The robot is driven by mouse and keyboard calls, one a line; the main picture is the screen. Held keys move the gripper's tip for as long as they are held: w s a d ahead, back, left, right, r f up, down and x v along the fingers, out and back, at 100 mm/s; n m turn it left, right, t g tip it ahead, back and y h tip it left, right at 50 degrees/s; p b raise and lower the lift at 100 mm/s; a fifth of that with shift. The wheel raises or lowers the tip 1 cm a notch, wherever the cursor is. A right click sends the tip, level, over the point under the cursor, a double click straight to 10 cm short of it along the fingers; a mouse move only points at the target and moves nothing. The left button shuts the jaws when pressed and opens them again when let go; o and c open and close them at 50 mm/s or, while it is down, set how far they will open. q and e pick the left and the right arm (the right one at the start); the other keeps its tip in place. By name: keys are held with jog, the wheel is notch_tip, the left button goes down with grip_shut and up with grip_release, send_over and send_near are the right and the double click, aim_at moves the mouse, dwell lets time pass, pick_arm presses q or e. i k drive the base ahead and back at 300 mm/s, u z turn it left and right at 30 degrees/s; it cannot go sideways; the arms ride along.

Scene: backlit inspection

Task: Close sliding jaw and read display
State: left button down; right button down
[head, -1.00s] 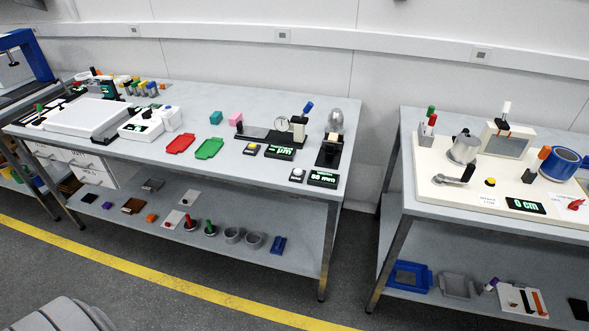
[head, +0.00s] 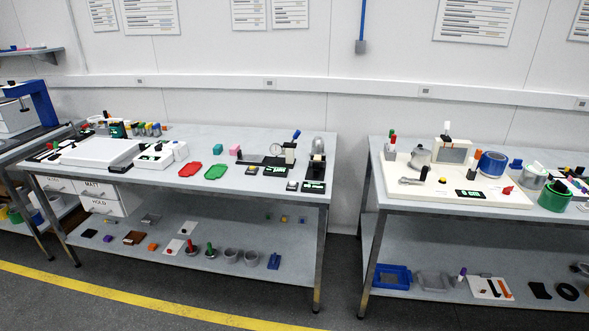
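On the middle bench a low black rail (head: 252,159) carries an upright dial gauge (head: 277,149) and a white block with a blue-tipped lever (head: 294,138). A black display with green text (head: 275,171) lies in front of it. To its right is a black stand (head: 316,172) with a grey dome (head: 319,145), and a second display (head: 313,187) in front. A third green-lit display (head: 470,194) lies on the cream board of the right bench. The text is too small to read surely, and I cannot tell which part is the sliding jaw. Neither gripper is in view.
A floor gap separates the middle bench (head: 235,192) from the right bench (head: 400,206). Lower shelves hold loose parts. A yellow floor line (head: 130,297) runs in front.

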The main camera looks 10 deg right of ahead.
aim_at(315, 164)
jog(key=u, duration=0.75)
jog(key=i, duration=0.8)
jog(key=u, duration=0.7)
jog(key=i, duration=1.1)
jog(key=z, duration=1.2)
jog(key=i, duration=0.65)
jog(key=z, duration=0.7)
